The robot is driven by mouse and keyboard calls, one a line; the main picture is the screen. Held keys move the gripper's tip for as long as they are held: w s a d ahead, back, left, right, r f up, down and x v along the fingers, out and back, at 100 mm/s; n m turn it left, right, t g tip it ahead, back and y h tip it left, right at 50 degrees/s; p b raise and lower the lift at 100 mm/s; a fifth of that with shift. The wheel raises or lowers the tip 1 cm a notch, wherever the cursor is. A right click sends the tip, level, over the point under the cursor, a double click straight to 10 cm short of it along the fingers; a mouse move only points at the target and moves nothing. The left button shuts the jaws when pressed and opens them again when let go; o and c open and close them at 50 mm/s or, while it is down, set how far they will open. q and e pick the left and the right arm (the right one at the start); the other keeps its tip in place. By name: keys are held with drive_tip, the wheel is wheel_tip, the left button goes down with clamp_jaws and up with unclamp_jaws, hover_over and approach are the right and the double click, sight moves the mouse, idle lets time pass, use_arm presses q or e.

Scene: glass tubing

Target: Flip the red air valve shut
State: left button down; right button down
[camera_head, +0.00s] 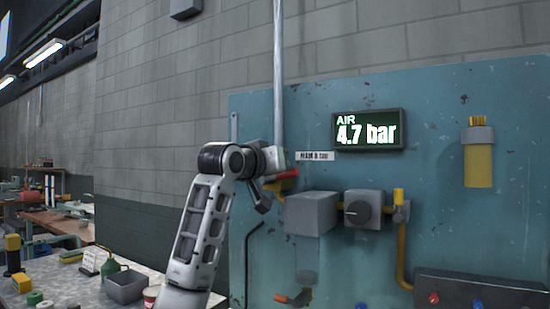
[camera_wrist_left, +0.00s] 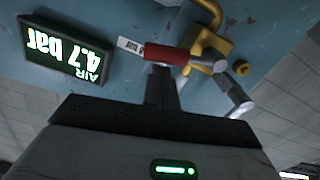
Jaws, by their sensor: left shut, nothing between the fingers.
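The red air valve handle (camera_head: 287,175) shows in the head view just right of my left wrist, lying nearly level in front of the blue panel. In the left wrist view, the red grip (camera_wrist_left: 166,55) sits on a grey lever that runs to a yellow valve body (camera_wrist_left: 205,42). My left gripper (camera_head: 279,164) is at the handle and partly hides it and the valve. In the left wrist view, the shut, empty fingers (camera_wrist_left: 161,84) end right at the red grip; I cannot tell if they touch it. My right gripper is not in view.
The display (camera_head: 368,130) reads AIR 4.7 bar. A grey box (camera_head: 311,212) and a regulator with a dark knob (camera_head: 364,209) sit right of the valve. Another orange-red lever (camera_head: 294,298) is below. A cluttered bench (camera_head: 45,275) stands at the left.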

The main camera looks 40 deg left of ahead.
use_arm(q)
drive_tip(key=shift+d+f+m, duration=0.2)
drive_tip(key=shift+f+m, duration=0.2)
drive_tip(key=shift+m, duration=0.25)
drive_tip(key=shift+d+f+m, duration=0.15)
drive_tip(key=shift+f+m, duration=0.25)
drive_tip(key=shift+m, duration=0.25)
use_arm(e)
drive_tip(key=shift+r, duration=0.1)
